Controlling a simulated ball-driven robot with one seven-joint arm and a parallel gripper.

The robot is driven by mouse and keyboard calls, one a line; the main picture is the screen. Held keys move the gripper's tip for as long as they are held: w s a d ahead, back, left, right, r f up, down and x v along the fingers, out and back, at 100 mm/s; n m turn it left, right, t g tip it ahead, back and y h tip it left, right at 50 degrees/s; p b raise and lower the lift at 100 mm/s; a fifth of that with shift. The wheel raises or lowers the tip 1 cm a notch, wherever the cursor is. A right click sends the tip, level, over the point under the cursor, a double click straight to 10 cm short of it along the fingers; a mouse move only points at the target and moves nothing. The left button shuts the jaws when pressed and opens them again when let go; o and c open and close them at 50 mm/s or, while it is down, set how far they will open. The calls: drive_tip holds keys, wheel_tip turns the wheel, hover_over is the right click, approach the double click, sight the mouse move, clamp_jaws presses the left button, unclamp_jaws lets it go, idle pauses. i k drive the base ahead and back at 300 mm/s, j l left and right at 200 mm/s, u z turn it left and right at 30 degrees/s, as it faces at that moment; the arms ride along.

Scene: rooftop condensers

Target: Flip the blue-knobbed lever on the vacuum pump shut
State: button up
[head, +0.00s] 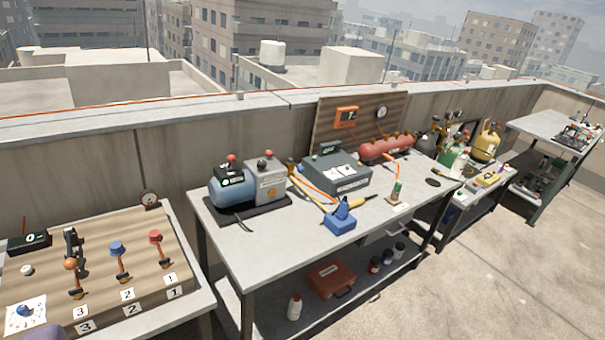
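The vacuum pump appears to be the blue cylinder with a grey box (267,187) on a black base, at the left of the middle bench. It has a small dark display unit, and red and dark knobs show on top; I cannot make out a blue knob there. A blue-knobbed lever (117,249) stands upright on the wooden board at lower left, between an orange-knobbed lever (71,265) and a red-knobbed lever (155,238). Number cards 1, 2 and 3 lie in front of them. My gripper is not in view.
The middle bench (275,245) also holds a grey case (336,174), a blue tool (341,218), a red tank (387,148) and orange hoses. A red toolbox (331,279) sits on its lower shelf. Open floor (480,275) lies at right; a parapet runs behind.

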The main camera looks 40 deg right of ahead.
sight(301, 169)
drive_tip(key=i+l+z, duration=0.25)
drive_tip(key=i, duration=0.45)
drive_tip(key=i+l+z, duration=0.25)
drive_tip(key=i, duration=0.5)
drive_tip(key=i+l+z, duration=0.25)
drive_tip(key=i, duration=0.5)
drive_tip(key=j, duration=0.1)
